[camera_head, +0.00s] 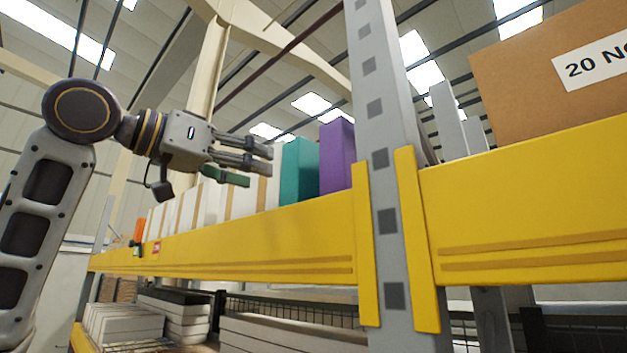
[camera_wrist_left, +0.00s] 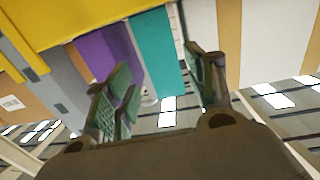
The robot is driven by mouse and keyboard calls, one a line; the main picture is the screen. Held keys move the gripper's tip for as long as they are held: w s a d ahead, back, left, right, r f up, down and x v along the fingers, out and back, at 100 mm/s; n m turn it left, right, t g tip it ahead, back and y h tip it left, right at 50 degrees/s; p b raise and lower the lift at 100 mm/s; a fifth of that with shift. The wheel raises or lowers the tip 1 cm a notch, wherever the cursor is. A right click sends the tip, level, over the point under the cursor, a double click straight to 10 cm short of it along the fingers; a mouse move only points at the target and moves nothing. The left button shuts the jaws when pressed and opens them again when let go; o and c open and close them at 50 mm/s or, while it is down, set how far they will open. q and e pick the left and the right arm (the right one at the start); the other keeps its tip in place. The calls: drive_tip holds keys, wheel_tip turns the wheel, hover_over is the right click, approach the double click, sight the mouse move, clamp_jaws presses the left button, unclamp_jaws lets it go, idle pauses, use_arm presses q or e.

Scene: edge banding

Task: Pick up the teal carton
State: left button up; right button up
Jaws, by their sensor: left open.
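The teal carton (camera_head: 299,171) stands upright on the shelf behind the yellow beam, between a purple carton (camera_head: 337,155) and a row of white and tan cartons. My left gripper (camera_head: 258,163) is open and empty, held in front of the row just left of the teal carton in the head view. In the left wrist view, the teal carton (camera_wrist_left: 157,55) shows between the two spread fingers of my left gripper (camera_wrist_left: 156,70), with the purple carton (camera_wrist_left: 95,50) beside it. I cannot tell the exact gap to the carton. My right gripper is not in view.
The yellow shelf beam (camera_head: 250,240) hides the cartons' lower parts. A grey upright post (camera_head: 375,120) stands to the right of the purple carton. A large brown box (camera_head: 530,90) sits beyond it. White and tan cartons (camera_head: 200,205) fill the left side.

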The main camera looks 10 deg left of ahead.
sight(288, 178)
use_arm(q)
drive_tip(key=p+x, duration=0.1)
drive_tip(key=x, duration=0.3)
drive_tip(key=shift+w+d, duration=0.2)
drive_tip(key=shift+w, duration=0.05)
drive_tip(key=shift+w+d, duration=0.45)
drive_tip(key=shift+w, duration=0.1)
drive_tip(key=shift+w+d+p, duration=0.15)
drive_tip(key=shift+w+p, duration=0.05)
drive_tip(key=shift+p, duration=0.2)
drive_tip(key=shift+p+x, duration=0.6)
drive_tip(key=shift+x, duration=0.45)
drive_tip(key=shift+p+x, duration=0.4)
drive_tip(key=shift+x, duration=0.65)
drive_tip(key=shift+w+d, duration=0.15)
drive_tip(key=shift+w, duration=0.05)
